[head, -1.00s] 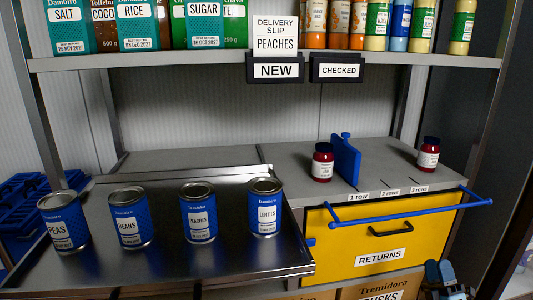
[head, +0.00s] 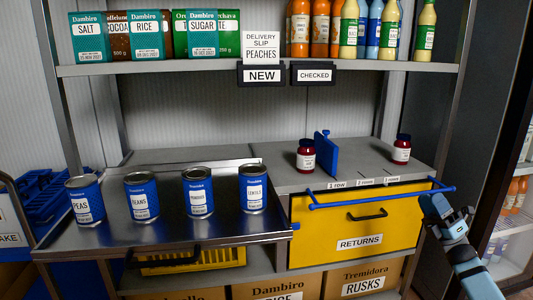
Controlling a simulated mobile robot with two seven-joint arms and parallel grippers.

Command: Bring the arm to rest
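My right gripper (head: 449,211), light blue and dark, is at the lower right, beside the right end of the yellow returns drawer and its blue rail. It appears apart from the shelf and holds nothing I can make out. Its finger gap is not clear. My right forearm runs down to the bottom right edge. My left gripper is out of view. Several blue cans stand upright on the metal tray: peas (head: 84,201), beans (head: 141,196), peaches (head: 198,193) and lentils (head: 253,189).
The yellow returns drawer (head: 320,222) appears shut. Two red jars (head: 306,156) (head: 401,149) stand on the counter, with a blue divider (head: 326,153) beside the left one. Cartons (head: 364,280) sit below. A delivery slip (head: 262,47) reads peaches. Another shelf stands at far right.

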